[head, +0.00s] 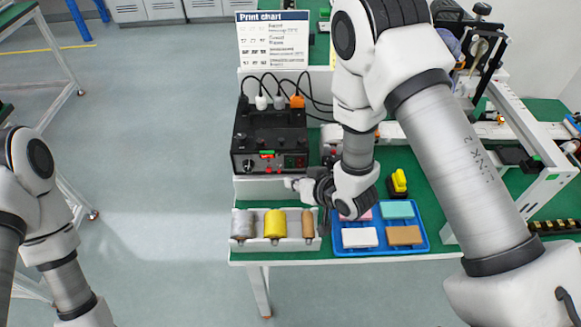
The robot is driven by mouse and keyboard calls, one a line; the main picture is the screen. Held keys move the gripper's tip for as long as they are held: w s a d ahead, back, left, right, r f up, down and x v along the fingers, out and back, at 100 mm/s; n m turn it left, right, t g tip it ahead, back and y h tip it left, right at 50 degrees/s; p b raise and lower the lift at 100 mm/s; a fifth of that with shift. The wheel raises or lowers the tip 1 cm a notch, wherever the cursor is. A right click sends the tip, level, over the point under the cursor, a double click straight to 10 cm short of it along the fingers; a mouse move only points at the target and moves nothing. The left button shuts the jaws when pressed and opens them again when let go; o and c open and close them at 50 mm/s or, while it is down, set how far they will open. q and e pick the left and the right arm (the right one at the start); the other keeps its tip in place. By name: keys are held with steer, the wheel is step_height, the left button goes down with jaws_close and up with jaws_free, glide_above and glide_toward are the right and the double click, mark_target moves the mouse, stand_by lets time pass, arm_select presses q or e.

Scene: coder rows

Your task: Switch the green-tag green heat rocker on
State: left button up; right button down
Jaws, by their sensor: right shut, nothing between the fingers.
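A black control box (270,135) stands on the white shelf at the bench's left end. The details are too small to tell which way the rocker is tipped. My right gripper (291,184) is shut and empty, pointing left just below and in front of the box's right front corner, apart from the rocker. My left arm shows at the left edge; its gripper is out of view.
A white holder (240,246) with grey, yellow and brown rolls is below the box. A blue tray (378,249) with coloured blocks is beside it. A yellow-and-black stamp-like item (398,183) stands behind the tray. Cables rise behind the box, below a print chart (272,40).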

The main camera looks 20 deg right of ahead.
steer(key=shift+w+d+f, duration=0.1)
steer(key=shift+w+d, duration=0.1)
steer(key=shift+w, duration=0.35)
steer(key=shift+w+d+f, duration=0.1)
steer(key=shift+w+d, duration=0.05)
steer(key=shift+w, duration=0.4)
stand_by(0.6)
steer(key=shift+w+d, duration=0.1)
steer(key=shift+w, duration=0.3)
steer(key=shift+w+f, duration=0.1)
steer(key=shift+w, duration=0.2)
stand_by(0.6)
steer(key=shift+s, duration=0.75)
steer(key=s, duration=0.1)
steer(key=s+a, duration=0.1)
steer(key=s, duration=0.1)
steer(key=s+r, duration=0.1)
steer(key=shift+s+a+p, duration=0.3)
steer(key=shift+s+a, duration=0.05)
steer(key=shift+s, duration=0.05)
